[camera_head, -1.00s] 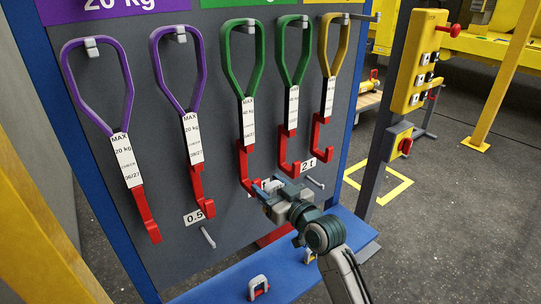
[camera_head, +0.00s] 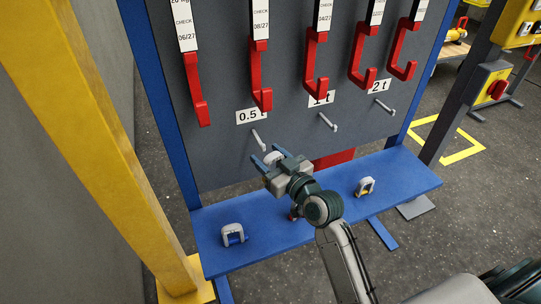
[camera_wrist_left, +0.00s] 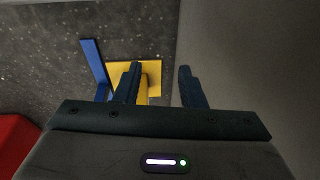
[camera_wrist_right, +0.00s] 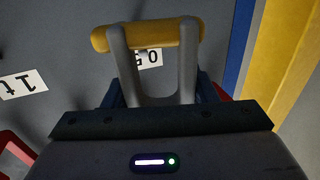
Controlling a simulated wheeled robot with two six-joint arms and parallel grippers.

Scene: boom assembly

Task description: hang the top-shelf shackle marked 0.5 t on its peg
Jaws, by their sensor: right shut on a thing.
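My right gripper (camera_head: 268,157) is shut on a grey U-shaped shackle (camera_head: 273,157) with a yellow pin, clearest in the right wrist view (camera_wrist_right: 186,70). I cannot read a mark on it. The 0.5 t peg (camera_head: 258,138) sticks out of the board under the 0.5 t label (camera_head: 251,116). In the head view the held shackle shows just below and right of this peg, apart from it. In the right wrist view the label (camera_wrist_right: 149,58) shows upside down through the shackle. My left gripper (camera_wrist_left: 160,85) is open and empty, seen only in its own wrist view.
The 1 t peg (camera_head: 328,122) and 2 t peg (camera_head: 385,107) are bare. Red hooks (camera_head: 262,85) hang above. The blue shelf (camera_head: 410,182) carries a grey shackle (camera_head: 233,234) and another (camera_head: 366,186). A yellow post (camera_head: 105,130) stands left.

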